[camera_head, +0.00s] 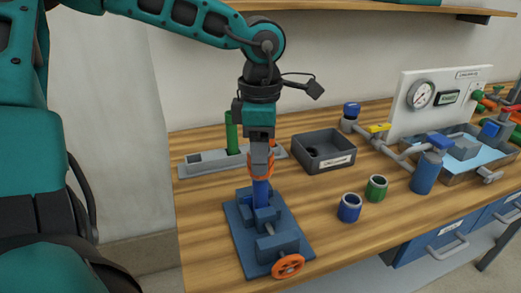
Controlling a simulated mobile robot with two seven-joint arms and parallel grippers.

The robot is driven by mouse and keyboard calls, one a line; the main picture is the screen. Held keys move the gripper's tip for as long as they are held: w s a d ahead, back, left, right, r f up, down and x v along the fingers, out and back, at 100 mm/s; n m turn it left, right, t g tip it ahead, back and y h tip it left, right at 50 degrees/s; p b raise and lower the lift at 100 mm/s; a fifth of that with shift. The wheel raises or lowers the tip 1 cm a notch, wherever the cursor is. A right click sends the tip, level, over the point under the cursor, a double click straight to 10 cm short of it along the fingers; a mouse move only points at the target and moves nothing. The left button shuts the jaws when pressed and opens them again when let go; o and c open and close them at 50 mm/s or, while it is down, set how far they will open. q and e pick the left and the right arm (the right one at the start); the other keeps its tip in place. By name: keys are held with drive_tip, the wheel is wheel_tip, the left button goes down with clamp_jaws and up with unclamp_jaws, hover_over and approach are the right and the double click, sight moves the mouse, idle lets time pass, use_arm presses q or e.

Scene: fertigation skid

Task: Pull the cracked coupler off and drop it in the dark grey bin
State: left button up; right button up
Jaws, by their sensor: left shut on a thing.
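My left gripper (261,168) points down above the blue vise (270,232) and is shut on an orange piece, the coupler (268,171). The grey fingers cover much of the coupler, and no crack can be made out. A blue upright pipe (261,194) stands in the vise directly below the fingers. I cannot tell whether the coupler still touches the pipe. My right gripper is not in view.
A grey rack (205,164) with a green upright part (231,132) lies behind the vise. A blue ring (349,208), a green ring (376,188) and a blue cylinder (426,173) stand to the right. A gauge panel (437,100) and pipework stand at the back right.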

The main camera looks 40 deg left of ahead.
use_arm(q)
drive_tip(key=shift+r, duration=0.25)
drive_tip(key=shift+r+p, duration=1.65)
drive_tip(key=shift+r, duration=1.25)
drive_tip(key=shift+f, duration=0.1)
